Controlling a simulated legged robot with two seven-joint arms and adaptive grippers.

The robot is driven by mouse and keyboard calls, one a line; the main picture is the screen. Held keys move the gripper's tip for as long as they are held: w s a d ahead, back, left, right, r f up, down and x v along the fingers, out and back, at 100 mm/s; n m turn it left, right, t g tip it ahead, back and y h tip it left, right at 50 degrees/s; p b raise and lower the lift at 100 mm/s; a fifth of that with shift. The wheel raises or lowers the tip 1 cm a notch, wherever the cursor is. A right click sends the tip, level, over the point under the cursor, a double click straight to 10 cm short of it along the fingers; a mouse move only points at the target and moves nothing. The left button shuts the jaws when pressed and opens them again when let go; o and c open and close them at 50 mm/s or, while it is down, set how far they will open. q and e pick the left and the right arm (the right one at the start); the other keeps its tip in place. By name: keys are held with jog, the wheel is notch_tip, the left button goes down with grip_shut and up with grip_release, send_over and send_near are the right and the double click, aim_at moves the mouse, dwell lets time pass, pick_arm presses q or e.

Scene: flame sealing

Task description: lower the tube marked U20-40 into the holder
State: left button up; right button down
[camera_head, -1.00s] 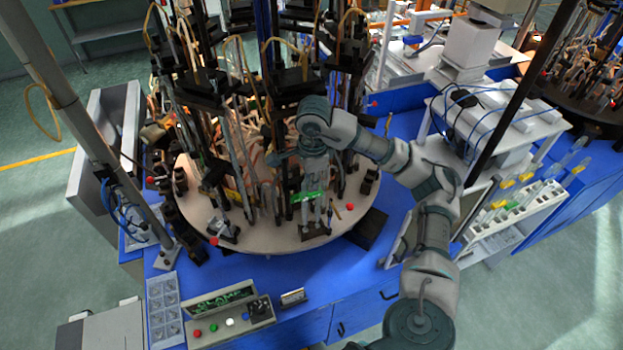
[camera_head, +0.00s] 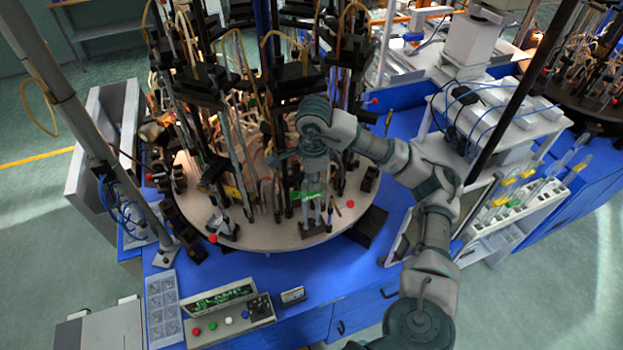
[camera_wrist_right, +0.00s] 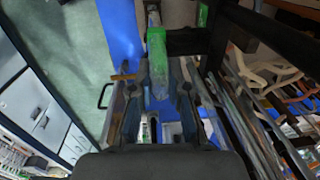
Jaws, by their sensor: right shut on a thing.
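The tube with a green label (camera_head: 308,195) stands roughly upright above the front of the round turntable. Its green band and clear body (camera_wrist_right: 157,60) fill the middle of the right wrist view; the writing is too small to read. My right gripper (camera_wrist_right: 158,105) is shut on the tube, with one finger on each side. In the head view my right gripper (camera_head: 312,172) is above the green label. My left gripper is out of view.
The pale turntable (camera_head: 270,236) carries several dark posts and hoses close behind and left of the tube. A control box with coloured buttons (camera_head: 230,318) sits on the blue bench (camera_head: 340,280) in front. A white tube rack (camera_head: 520,210) stands at the right.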

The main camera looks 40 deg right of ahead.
jog(key=shift+f+b, duration=0.65)
jog(key=shift+f, duration=0.3)
dwell(0.3)
jog(key=c, duration=1.1)
grip_release()
jog(key=shift+o, duration=0.2)
jog(key=shift+r, duration=0.15)
jog(key=shift+r+p, duration=2.15)
jog(key=shift+r, duration=0.05)
notch_tip(320, 180, up, 12)
jog(key=shift+s+f, duration=0.15)
jog(key=shift+s, duration=0.2)
